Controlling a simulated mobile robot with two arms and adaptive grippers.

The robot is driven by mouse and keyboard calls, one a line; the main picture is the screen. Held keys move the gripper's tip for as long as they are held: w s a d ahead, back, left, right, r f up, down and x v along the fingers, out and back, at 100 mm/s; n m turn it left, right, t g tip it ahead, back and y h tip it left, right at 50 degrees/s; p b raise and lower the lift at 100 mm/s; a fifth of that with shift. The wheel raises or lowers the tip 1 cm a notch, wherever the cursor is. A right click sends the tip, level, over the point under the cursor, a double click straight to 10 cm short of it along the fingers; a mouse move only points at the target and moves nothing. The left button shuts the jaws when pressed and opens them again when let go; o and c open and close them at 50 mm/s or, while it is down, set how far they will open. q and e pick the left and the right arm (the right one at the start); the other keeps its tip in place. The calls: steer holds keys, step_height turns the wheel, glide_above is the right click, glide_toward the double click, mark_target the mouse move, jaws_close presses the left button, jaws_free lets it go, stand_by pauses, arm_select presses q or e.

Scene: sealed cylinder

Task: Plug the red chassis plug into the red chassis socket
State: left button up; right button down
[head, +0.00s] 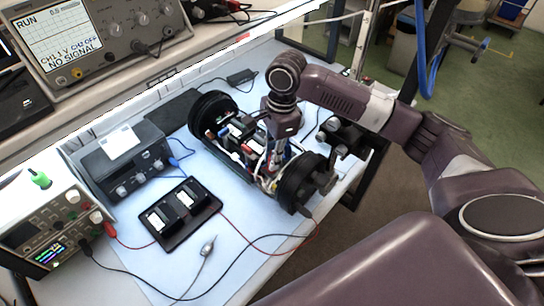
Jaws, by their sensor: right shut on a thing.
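The open cylinder chassis lies on the blue mat, with a black end ring (209,112) at the back left and another black end ring (304,184) at the front right. Its electronics tray (237,143) with wires and small red and blue parts shows between the rings. My right gripper (273,158) reaches down into the front-right part of the chassis, just behind the nearer ring. It is shut on what seems to be the red chassis plug, which is mostly hidden by the gripper. The red chassis socket cannot be made out clearly. My left gripper is out of view.
A black tray with two modules (181,212) lies front left of the chassis. A power supply (50,228) with red and black leads stands at the left edge, a grey box (126,163) behind it. Loose cables cross the mat (150,277). An oscilloscope (95,38) stands on the shelf.

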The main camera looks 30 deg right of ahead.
steer(key=shift+f, duration=0.6)
stand_by(0.3)
steer(key=c, duration=1.8)
jaws_free()
steer(key=shift+o, duration=0.2)
steer(key=shift+r, duration=0.1)
step_height(320, 180, up, 12)
steer(key=d, duration=0.1)
steer(key=shift+d, duration=0.15)
